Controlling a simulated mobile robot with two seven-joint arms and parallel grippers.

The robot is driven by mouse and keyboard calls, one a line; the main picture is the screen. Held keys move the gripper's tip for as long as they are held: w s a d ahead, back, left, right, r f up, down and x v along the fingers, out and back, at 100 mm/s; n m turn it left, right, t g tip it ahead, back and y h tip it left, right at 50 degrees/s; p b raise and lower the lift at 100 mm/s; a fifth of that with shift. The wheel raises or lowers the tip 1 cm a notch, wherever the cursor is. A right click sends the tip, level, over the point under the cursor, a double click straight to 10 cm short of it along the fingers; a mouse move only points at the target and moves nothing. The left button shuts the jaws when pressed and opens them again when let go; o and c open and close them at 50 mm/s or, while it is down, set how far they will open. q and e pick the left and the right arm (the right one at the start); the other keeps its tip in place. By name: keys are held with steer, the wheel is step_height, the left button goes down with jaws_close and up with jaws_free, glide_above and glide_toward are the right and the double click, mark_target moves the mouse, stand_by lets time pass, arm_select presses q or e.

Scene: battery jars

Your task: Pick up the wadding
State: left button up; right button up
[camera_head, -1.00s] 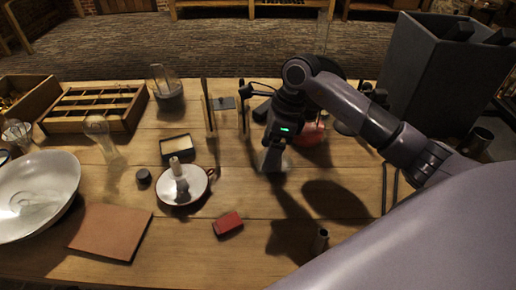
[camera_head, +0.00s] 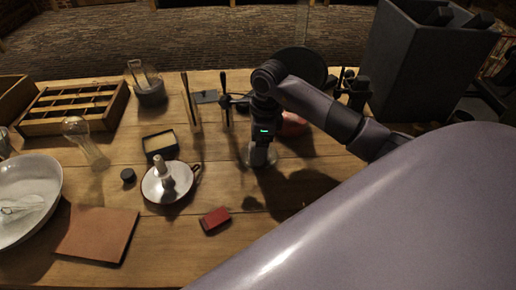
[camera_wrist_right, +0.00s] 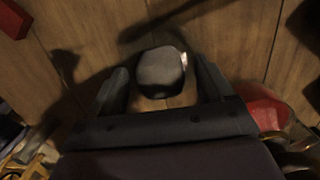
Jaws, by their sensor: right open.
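My right gripper (camera_head: 258,152) is low over the middle of the table, pointing down. In the right wrist view, its two fingers (camera_wrist_right: 161,70) stand apart on either side of a dark grey rounded lump (camera_wrist_right: 160,76). The lump may be the wadding; the dim light does not let me tell for sure. Gaps show between the lump and the fingers, so it does not look gripped. In the head view the gripper mostly hides whatever is below it. My left gripper is not in view.
A red thing (camera_head: 293,124) lies close behind and right of the gripper. A tall dark bin (camera_head: 415,70) stands at the back right.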

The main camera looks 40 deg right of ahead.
steer(key=c, duration=1.1)
step_height(320, 180, up, 20)
steer(key=shift+o, duration=0.7)
steer(key=shift+s, duration=0.15)
